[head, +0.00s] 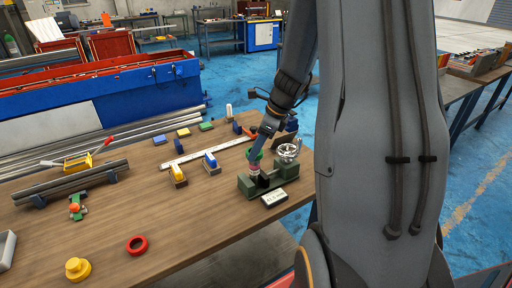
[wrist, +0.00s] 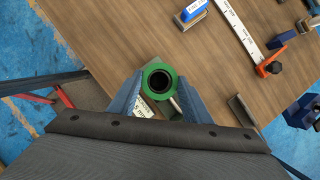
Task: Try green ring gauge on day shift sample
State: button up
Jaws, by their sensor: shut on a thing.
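My gripper (head: 257,150) is shut on the green ring gauge (wrist: 147,72), near the table's right edge. In the wrist view the ring sits between the two blue fingers, seen from above. A dark round opening with a grey rim shows through it; I cannot tell whether this is a tube end inside the ring. In the head view the green ring (head: 254,155) is just above a green fixture (head: 247,188), with a small pinkish upright piece below it.
A red ring (head: 137,245) and a yellow stepped piece (head: 77,269) lie at the front left. Dark tubes (head: 70,181) rest on supports at the left. A white ruler (head: 205,151) and small coloured blocks lie behind. A shiny metal item (head: 287,151) stands right of the gripper.

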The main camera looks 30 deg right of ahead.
jog(key=shift+f+b, duration=0.7)
jog(key=shift+f, duration=0.75)
jog(key=shift+r, duration=0.1)
dwell(0.5)
notch_tip(320, 180, up, 7)
jog(key=p, duration=0.7)
dwell(0.3)
